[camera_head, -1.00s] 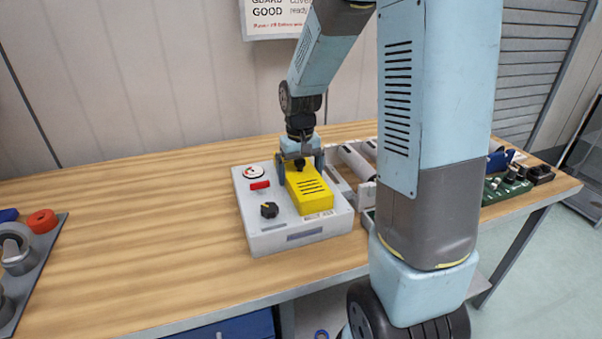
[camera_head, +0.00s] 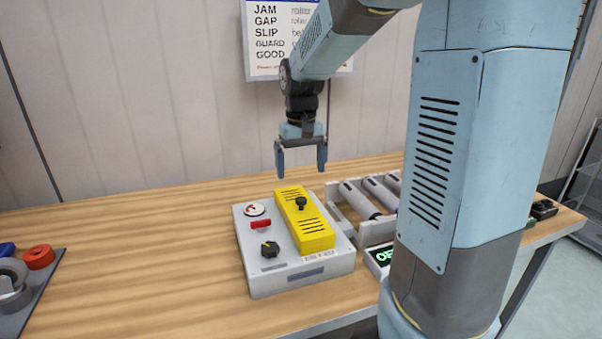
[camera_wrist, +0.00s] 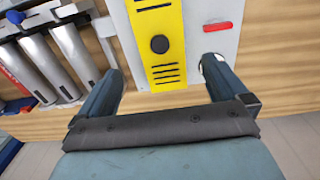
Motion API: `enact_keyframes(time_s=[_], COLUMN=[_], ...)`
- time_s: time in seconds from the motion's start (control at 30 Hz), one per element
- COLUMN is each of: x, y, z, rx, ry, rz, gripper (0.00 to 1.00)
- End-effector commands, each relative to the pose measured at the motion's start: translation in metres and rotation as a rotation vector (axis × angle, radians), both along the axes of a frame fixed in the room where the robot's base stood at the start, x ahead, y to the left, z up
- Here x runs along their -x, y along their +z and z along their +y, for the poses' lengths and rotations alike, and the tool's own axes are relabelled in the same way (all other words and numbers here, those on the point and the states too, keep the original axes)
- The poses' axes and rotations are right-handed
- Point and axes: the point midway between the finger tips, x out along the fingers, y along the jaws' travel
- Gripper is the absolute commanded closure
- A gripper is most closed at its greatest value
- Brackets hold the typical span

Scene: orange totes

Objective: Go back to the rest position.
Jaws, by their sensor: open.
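My gripper (camera_head: 301,168) is open and empty in the head view, raised above the grey control box (camera_head: 262,285) with its fingers pointing down. The yellow slotted cover (camera_head: 316,236) with a black knob (camera_head: 300,203) lies on top of the box, below and apart from the fingers. In the wrist view my gripper (camera_wrist: 160,82) shows both fingers spread wide, with the yellow cover (camera_wrist: 157,20) and its black knob (camera_wrist: 159,44) seen between and beyond them.
A red switch (camera_head: 261,224), a black dial (camera_head: 270,249) and a round gauge (camera_head: 254,209) sit on the box. A rack of grey rollers (camera_head: 356,197) stands to its right. A tray with tape rolls (camera_head: 39,257) lies at far left. The wooden bench (camera_head: 150,250) between is clear.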

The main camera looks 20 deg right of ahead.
Motion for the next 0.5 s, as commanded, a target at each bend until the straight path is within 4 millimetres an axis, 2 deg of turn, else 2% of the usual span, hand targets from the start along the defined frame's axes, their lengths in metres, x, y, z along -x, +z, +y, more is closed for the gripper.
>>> enact_keyframes(time_s=[0.5], x=[0.0039], y=[0.0031], z=[0.0001], rx=[0.001], ry=[0.000], rz=[-0.009], gripper=[0.00])
